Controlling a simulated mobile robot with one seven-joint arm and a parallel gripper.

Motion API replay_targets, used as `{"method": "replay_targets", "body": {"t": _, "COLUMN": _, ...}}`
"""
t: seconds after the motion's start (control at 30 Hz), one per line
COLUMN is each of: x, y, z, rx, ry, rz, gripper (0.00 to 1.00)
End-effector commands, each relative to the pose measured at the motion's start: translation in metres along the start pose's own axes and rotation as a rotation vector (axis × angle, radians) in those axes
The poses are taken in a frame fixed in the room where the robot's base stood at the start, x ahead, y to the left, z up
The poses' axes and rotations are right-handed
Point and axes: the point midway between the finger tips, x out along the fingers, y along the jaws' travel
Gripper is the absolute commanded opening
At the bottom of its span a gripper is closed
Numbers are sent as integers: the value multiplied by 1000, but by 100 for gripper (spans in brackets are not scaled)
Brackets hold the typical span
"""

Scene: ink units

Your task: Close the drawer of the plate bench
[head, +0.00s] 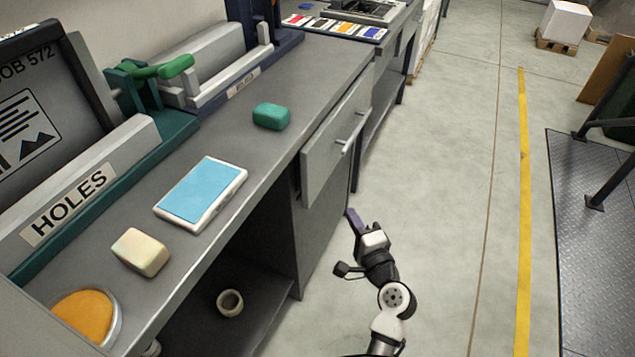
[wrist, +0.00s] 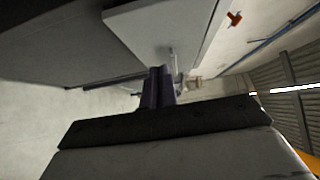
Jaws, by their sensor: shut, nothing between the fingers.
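The plate bench (head: 262,168) runs along the left in the head view, with a grey top. Its drawer (head: 322,158) stands out from the bench front, slightly open, with a bar handle (head: 349,141) on its face. My gripper (head: 351,217) is shut and empty, below and in front of the drawer, apart from the handle in the head view. In the wrist view my gripper's fingers (wrist: 158,86) are together, with the pale drawer (wrist: 155,28) above them and the handle (wrist: 172,60) just beyond the tips.
On the bench top lie a green block (head: 271,116), a blue-topped pad (head: 202,192), a cream block (head: 141,252) and an orange dish (head: 84,318). An open shelf bay with a roll (head: 230,302) is below. The floor right of the bench is clear up to the yellow line (head: 522,200).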

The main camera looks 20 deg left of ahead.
Motion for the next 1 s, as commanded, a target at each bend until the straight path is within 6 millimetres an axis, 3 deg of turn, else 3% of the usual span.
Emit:
{"method": "replay_targets", "body": {"t": 0.17, "x": 13, "y": -3, "z": -1, "rx": -2, "ry": 0, "rz": -2, "gripper": 0}}
{"method": "replay_targets", "body": {"t": 0.6, "x": 104, "y": -4, "z": 0, "rx": -2, "ry": -2, "rz": -1, "gripper": 0}}
{"method": "replay_targets", "body": {"t": 0.8, "x": 121, "y": -3, "z": 22, "rx": -1, "ry": -2, "rz": 0, "gripper": 0}}
{"method": "replay_targets", "body": {"t": 1.0, "x": 127, "y": -1, "z": 27, "rx": -1, "ry": 1, "rz": 0, "gripper": 0}}
